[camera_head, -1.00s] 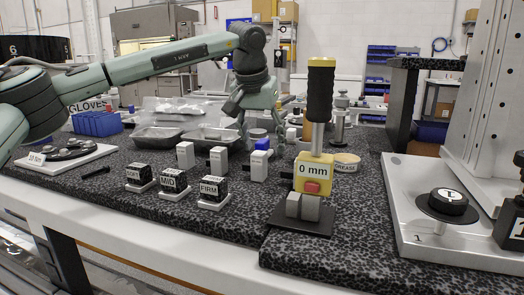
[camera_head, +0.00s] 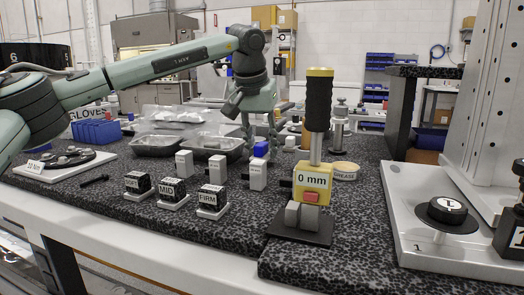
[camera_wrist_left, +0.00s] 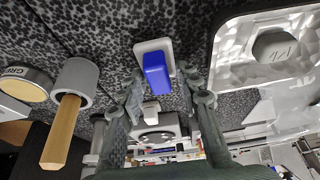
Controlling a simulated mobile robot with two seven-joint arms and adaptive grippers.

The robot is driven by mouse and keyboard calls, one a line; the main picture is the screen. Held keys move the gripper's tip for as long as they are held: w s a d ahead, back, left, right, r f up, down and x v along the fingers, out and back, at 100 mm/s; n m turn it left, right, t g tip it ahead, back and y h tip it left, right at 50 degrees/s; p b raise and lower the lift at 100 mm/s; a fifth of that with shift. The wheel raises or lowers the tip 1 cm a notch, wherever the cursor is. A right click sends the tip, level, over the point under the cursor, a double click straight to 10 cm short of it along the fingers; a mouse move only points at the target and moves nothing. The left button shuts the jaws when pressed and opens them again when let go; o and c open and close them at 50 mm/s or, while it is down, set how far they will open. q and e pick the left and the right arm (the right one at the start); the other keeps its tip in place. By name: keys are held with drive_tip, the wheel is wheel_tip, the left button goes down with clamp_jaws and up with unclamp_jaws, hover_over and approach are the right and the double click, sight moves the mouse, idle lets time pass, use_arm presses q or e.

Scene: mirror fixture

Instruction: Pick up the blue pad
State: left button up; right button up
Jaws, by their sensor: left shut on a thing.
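The blue pad (camera_head: 261,149) shows just behind a white block on the dark speckled bench. In the left wrist view the blue pad (camera_wrist_left: 157,74) is a small block in front of a pale rounded base (camera_wrist_left: 152,46). My left gripper (camera_head: 261,143) reaches down from above with its fingers on either side of the pad. In the left wrist view the left gripper (camera_wrist_left: 163,84) is shut on the blue pad. I cannot tell whether the pad is clear of its base. My right gripper is not in view.
White blocks (camera_head: 217,169) stand close in front. A yellow gauge (camera_head: 312,182) with a tall black handle stands right of the gripper. Black cubes marked MID (camera_head: 172,188) and FIRM line the front. Clear trays (camera_head: 156,145) lie left. A metal fixture (camera_head: 445,240) fills the right.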

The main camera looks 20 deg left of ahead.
sight(263, 143)
use_arm(q)
wheel_tip(263, 143, up, 3)
drive_tip(key=shift+r, duration=0.1)
drive_tip(key=s+a+r, duration=0.6)
drive_tip(key=a, duration=0.3)
drive_tip(key=shift+s+a+r, duration=0.15)
drive_tip(key=shift+a+r, duration=0.2)
drive_tip(key=shift+a, duration=0.05)
drive_tip(key=o, duration=0.5)
drive_tip(key=c, duration=0.5)
